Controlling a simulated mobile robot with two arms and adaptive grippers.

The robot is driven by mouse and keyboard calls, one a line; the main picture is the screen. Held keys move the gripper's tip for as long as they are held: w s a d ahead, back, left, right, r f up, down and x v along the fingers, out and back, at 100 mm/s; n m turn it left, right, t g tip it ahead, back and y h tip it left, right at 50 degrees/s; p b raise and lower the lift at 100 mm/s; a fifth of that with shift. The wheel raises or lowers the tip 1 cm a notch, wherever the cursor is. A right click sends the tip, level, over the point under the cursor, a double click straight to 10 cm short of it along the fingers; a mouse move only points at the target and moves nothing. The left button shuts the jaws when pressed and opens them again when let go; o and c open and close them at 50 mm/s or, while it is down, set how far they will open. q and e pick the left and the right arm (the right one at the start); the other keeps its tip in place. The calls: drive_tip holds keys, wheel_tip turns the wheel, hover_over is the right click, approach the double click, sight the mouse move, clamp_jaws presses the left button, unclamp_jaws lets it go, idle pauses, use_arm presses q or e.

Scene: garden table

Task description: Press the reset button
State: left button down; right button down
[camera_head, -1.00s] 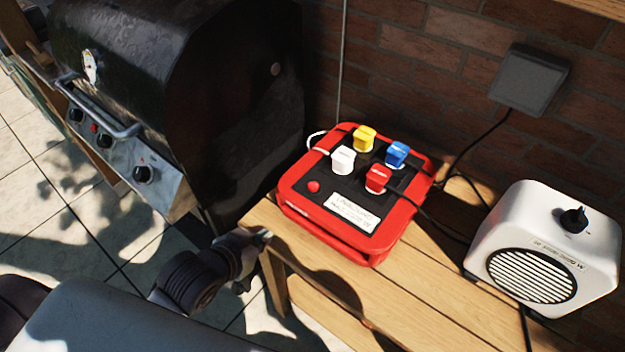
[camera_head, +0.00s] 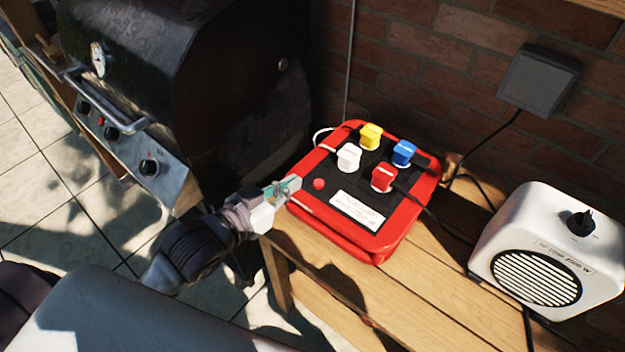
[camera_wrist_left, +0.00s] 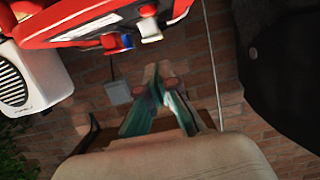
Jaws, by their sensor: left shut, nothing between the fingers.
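A red box (camera_head: 385,232) with a black top lies on the wooden table. On it is a small round red button (camera_head: 319,184) near the left corner, left of a white label (camera_head: 357,210). Yellow (camera_head: 370,136), blue (camera_head: 403,152), white (camera_head: 349,157) and red (camera_head: 382,177) plugs or knobs stand behind it. My left gripper (camera_head: 293,184) is shut and empty, with its tips at the box's left edge, just left of the red button. Whether it touches the box I cannot tell. The left wrist view shows the fingers (camera_wrist_left: 154,80) and the red box (camera_wrist_left: 70,22) at the top. My right gripper is not in view.
A black grill (camera_head: 200,80) stands to the left of the table. A white speaker-like box (camera_head: 545,250) stands at the right on the wooden table (camera_head: 400,300). A grey wall box (camera_head: 538,80) has a cable running down. A brick wall is behind.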

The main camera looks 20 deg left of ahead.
use_arm(q)
hover_over(313, 192)
drive_tip(key=shift+w+f, duration=0.2)
drive_tip(key=shift+f, duration=0.6)
wheel_tip(313, 192, down, 3)
drive_tip(key=shift+s, duration=0.1)
drive_tip(key=shift+f, duration=0.6)
drive_tip(key=shift+s+f, duration=0.1)
